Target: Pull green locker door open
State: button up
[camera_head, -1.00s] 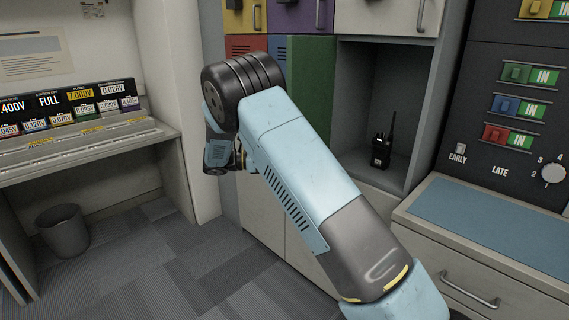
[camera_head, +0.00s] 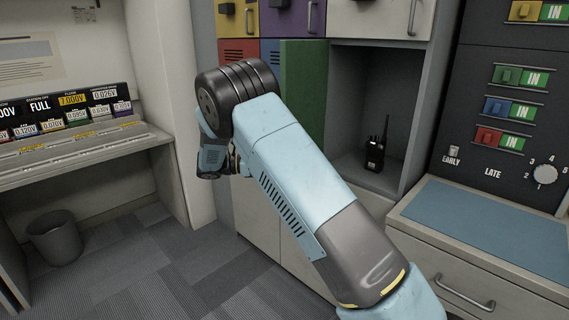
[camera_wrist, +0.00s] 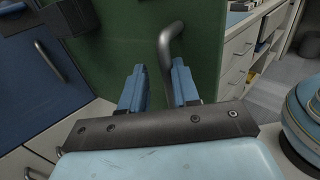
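The green locker door (camera_head: 304,75) stands swung out at the left side of an open grey compartment (camera_head: 395,75). In the wrist view the green door (camera_wrist: 120,38) fills the middle, with its grey bar handle (camera_wrist: 168,48). My gripper (camera_wrist: 158,84) is at the handle, its two blue fingers apart. The lower end of the handle comes down between them, close to the right finger, with a gap on the left. Whether a finger touches it I cannot tell.
A black handheld radio (camera_head: 376,150) stands in the compartment. A blue locker door (camera_wrist: 40,75) with a handle is left of the green door. A counter with drawers (camera_head: 465,285) is at the right. A bin (camera_head: 55,238) stands on the floor at left, with clear carpet between.

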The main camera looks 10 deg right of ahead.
jog(key=a, duration=1.6)
jog(key=shift+d+f, duration=0.1)
